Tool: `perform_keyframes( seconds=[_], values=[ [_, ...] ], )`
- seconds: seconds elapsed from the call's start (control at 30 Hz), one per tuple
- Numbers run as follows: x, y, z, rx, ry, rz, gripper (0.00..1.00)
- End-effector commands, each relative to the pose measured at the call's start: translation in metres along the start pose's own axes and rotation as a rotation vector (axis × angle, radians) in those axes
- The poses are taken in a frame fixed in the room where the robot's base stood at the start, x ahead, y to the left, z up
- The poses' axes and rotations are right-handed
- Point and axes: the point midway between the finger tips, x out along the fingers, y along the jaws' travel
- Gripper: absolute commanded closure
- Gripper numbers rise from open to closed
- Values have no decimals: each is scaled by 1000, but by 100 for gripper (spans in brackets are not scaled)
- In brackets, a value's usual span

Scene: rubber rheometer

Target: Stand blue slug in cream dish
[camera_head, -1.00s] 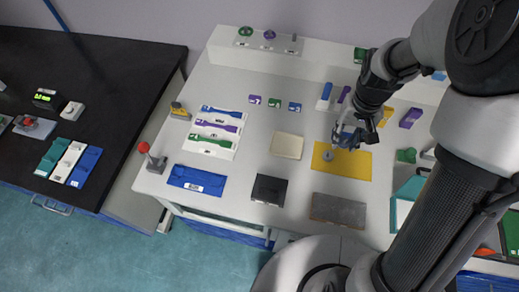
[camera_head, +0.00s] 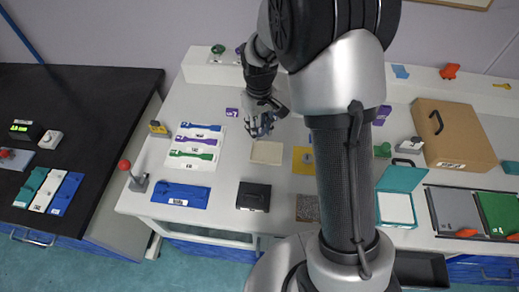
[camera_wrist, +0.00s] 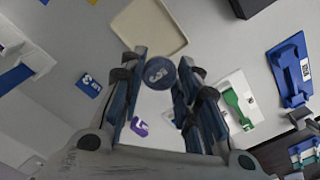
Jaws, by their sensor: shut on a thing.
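My gripper (camera_wrist: 160,85) is shut on the blue slug (camera_wrist: 160,73), a round dark blue piece with a pale mark on its end face, held between the fingertips in the wrist view. In the head view my gripper (camera_head: 260,126) is just behind and above the cream dish (camera_head: 266,153); the slug cannot be made out there. The cream dish is a shallow square tray with a raised rim, and it looks empty. It also shows in the wrist view (camera_wrist: 152,28), beyond the fingertips and apart from the slug.
A yellow mat (camera_head: 302,168) lies right of the dish, partly hidden by my arm. A black box (camera_head: 254,196) is in front. A white board with coloured handled pieces (camera_head: 192,162) is to the left. Small blue (camera_wrist: 88,85) and purple (camera_wrist: 140,127) numbered tags lie nearby.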

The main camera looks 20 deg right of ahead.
Motion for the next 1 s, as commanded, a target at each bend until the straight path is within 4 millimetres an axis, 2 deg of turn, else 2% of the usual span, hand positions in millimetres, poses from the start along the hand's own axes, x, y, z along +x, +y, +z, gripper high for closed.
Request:
perform_keyframes(
  seconds=[0.03, 0.13, 0.2, 0.47, 0.63, 0.77, 1.0],
  values=[
    [18, 0, 1, 0, -4, -1, 84],
    [39, 0, 1, 0, -3, -1, 84],
    [48, 0, 1, 1, -2, -1, 84],
    [67, 0, 1, 1, -1, 0, 84],
    [94, 0, 1, 1, -2, -1, 84],
    [101, 0, 0, 1, 0, 0, 90],
    [103, 0, 2, 1, -4, -1, 90]
  ],
)
